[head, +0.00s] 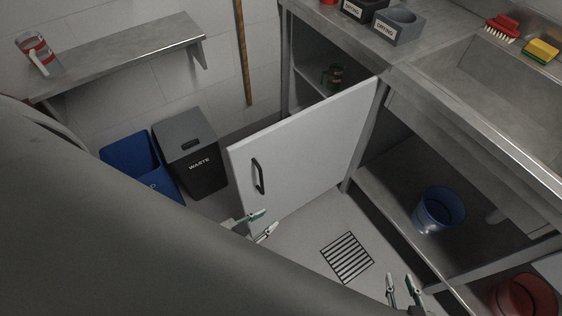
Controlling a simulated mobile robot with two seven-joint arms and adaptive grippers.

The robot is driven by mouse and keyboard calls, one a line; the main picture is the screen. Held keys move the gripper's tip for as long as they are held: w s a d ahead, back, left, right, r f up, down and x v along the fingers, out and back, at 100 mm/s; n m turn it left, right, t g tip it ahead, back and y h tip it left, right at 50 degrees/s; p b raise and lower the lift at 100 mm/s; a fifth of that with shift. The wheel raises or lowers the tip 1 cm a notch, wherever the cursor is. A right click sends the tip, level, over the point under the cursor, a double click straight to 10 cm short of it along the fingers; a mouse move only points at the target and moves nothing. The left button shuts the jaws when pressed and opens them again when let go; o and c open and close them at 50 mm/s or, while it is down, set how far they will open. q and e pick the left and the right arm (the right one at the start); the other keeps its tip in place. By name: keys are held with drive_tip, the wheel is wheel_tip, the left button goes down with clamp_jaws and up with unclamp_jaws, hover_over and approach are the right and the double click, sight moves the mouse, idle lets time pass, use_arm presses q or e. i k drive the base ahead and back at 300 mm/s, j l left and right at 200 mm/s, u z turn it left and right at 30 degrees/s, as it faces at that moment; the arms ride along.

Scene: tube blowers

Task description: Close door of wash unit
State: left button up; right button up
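The wash unit's door (312,150) is white and stands wide open, swung out from its hinge side beside the sink frame. A black handle (258,176) is on its left part. The open cabinet (308,82) shows behind it, with a dark green item (332,76) on a shelf. My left gripper (262,225) is open and empty, in front of the door's lower left part in the picture, below the handle. I cannot tell whether it touches the door. My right gripper (404,287) is open and empty at the bottom, near the lower shelf's edge.
A waste bin (188,160) and a blue bin (133,158) stand left of the door. A blue bucket (438,211) and a red bucket (525,296) are under the sink (490,85). The floor around the drain grate (347,257) is clear.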

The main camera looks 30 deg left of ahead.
sight(279, 169)
drive_tip(key=i+l+u, duration=0.1)
drive_tip(key=u, duration=1.3)
drive_tip(key=l, duration=1)
drive_tip(key=i+l, duration=0.35)
drive_tip(key=l, duration=0.15)
drive_tip(key=k+j, duration=0.15)
drive_tip(key=k, duration=0.35)
drive_tip(key=k+j, duration=0.2)
drive_tip(key=k, duration=0.25)
